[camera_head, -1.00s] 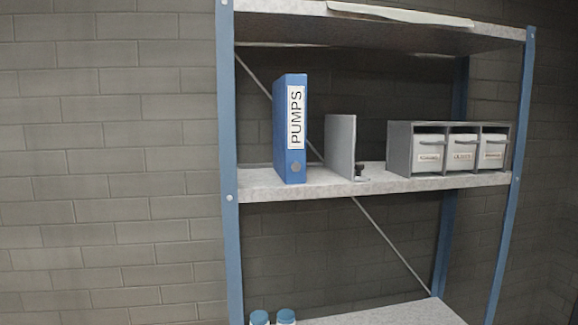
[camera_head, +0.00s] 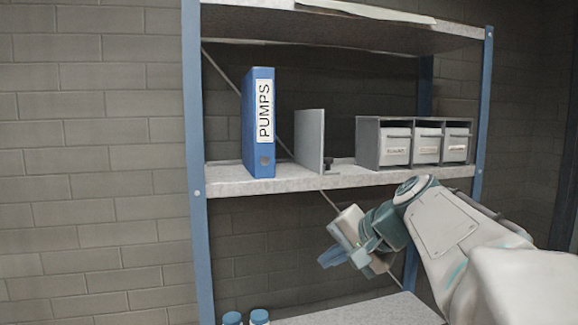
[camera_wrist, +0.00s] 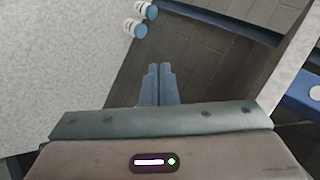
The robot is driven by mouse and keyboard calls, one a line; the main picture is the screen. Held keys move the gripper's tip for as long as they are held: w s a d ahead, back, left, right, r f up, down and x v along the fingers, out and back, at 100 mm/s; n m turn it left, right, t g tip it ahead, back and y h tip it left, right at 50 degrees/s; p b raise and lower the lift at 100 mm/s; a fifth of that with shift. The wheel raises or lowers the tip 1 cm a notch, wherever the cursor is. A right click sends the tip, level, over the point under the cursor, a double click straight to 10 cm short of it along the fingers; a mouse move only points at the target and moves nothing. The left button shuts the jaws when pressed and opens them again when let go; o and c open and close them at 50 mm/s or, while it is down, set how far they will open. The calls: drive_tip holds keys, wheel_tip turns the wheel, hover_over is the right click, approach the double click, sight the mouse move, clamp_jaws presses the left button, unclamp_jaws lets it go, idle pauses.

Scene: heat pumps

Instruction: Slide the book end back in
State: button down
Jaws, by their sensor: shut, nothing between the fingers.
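The book end (camera_head: 309,141) is a grey upright plate on the middle shelf, with a small black knob (camera_head: 329,163) at its base on the right. It stands apart from the blue PUMPS binder (camera_head: 259,124) on its left, with a gap between them. My gripper (camera_head: 329,259) is in front of the rack, below the middle shelf's front edge and below the book end, touching neither. In the wrist view its two blue fingers (camera_wrist: 160,72) are together and empty. The book end is not seen in the wrist view.
A grey box with several labelled drawers (camera_head: 368,142) stands right of the book end on the middle shelf (camera_head: 230,187). Blue rack posts (camera_head: 198,230) bound the shelf. Blue-capped white bottles (camera_head: 259,317) stand low; they also show in the wrist view (camera_wrist: 135,27).

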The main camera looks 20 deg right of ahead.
drive_tip(key=w+d+r+m+t+b, duration=0.15)
drive_tip(key=d+r+t, duration=0.25)
drive_tip(key=d+r, duration=0.45)
drive_tip(key=w+d+r+m+t, duration=0.1)
drive_tip(key=d+r+m+t, duration=0.15)
drive_tip(key=d+r, duration=0.6)
drive_tip(key=w+a+f+p, duration=0.1)
drive_tip(key=w+a+p, duration=0.2)
drive_tip(key=w+a, duration=0.4)
drive_tip(key=w, duration=0.4)
drive_tip(key=shift+a+y, duration=0.3)
drive_tip(key=shift+f+t, duration=0.1)
drive_tip(key=shift+t, duration=0.15)
